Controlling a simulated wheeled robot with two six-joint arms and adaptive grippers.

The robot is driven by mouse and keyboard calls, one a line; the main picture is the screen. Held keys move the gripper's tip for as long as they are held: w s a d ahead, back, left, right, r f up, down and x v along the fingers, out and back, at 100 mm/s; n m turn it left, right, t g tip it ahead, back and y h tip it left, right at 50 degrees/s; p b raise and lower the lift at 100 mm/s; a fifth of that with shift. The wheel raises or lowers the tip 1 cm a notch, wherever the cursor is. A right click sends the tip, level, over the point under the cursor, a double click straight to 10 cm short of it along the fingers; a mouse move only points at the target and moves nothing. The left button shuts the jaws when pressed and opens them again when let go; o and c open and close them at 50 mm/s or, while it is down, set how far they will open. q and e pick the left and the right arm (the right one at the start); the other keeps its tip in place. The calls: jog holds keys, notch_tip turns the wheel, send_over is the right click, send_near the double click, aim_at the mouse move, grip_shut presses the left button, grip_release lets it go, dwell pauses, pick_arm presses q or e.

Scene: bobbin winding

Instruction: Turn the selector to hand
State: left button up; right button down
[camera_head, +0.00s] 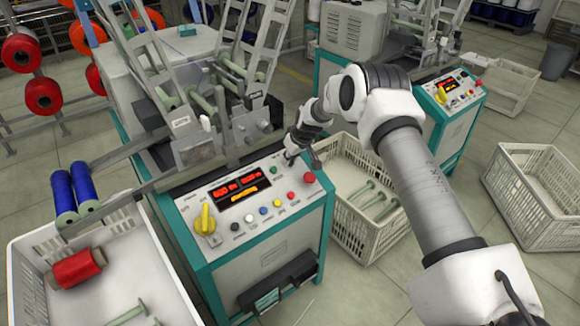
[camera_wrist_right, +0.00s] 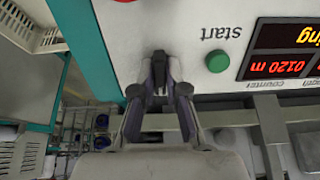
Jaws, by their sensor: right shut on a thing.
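The winding machine's control panel (camera_head: 250,202) shows in the head view. My right gripper (camera_head: 291,156) reaches down to its back right part, above the red button. In the right wrist view, which shows the panel upside down, my right gripper (camera_wrist_right: 159,92) is shut on a small dark part, seemingly the selector (camera_wrist_right: 158,66), left of the green start button (camera_wrist_right: 218,61). The fingers hide most of it, and its setting and labels cannot be read. A large yellow rotary knob (camera_head: 205,220) stands at the panel's left end, away from the gripper. My left gripper is not in view.
Lit red displays (camera_head: 238,185) and a row of coloured buttons lie left of and below my right gripper. A crate with green bobbins (camera_head: 338,213) stands right of the machine. A white crate (camera_head: 30,255) with a red spool stands at left. Metal guide arms rise behind the panel.

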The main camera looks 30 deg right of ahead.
jog(key=n+b, duration=0.3)
jog(key=shift+f+n, duration=0.2)
jog(key=shift+n, duration=0.1)
jog(key=shift+r+n+b, duration=0.15)
jog(key=shift+n+b, duration=1)
jog(key=shift+n, duration=0.25)
jog(key=c, duration=1.2)
grip_release()
jog(key=shift+s, duration=0.1)
jog(key=shift+r, duration=0.1)
jog(key=v, duration=1.2)
